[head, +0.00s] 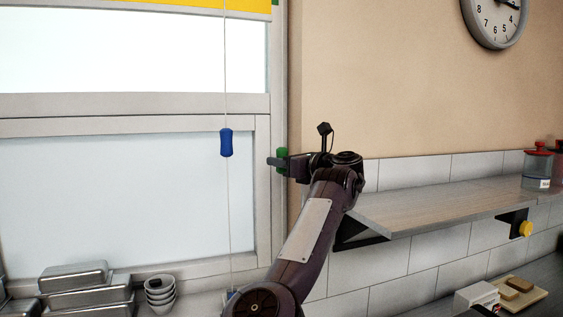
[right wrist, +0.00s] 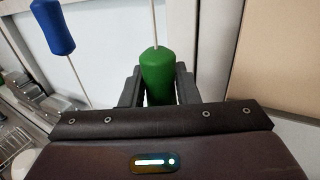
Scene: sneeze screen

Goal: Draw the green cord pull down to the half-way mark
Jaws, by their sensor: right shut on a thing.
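The green cord pull (right wrist: 156,72) sits between the two fingers of my right gripper (right wrist: 158,92) in the right wrist view, and its cord runs up from its top. In the head view, the green pull (head: 283,154) shows at the right edge of the window frame, partly hidden by my right gripper (head: 281,162), which is shut on it. A blue cord pull (head: 226,143) hangs on a thin cord in front of the window, left of the green one. It also shows in the right wrist view (right wrist: 52,27). No half-way mark can be made out. My left gripper is out of view.
A wooden shelf (head: 440,205) on black brackets juts from the tiled wall, right of my right arm. Metal pans (head: 85,285) and stacked bowls (head: 160,290) stand at the lower left. A jar (head: 537,168) stands on the shelf's far end. A yellow blind edge (head: 180,4) shows at the top.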

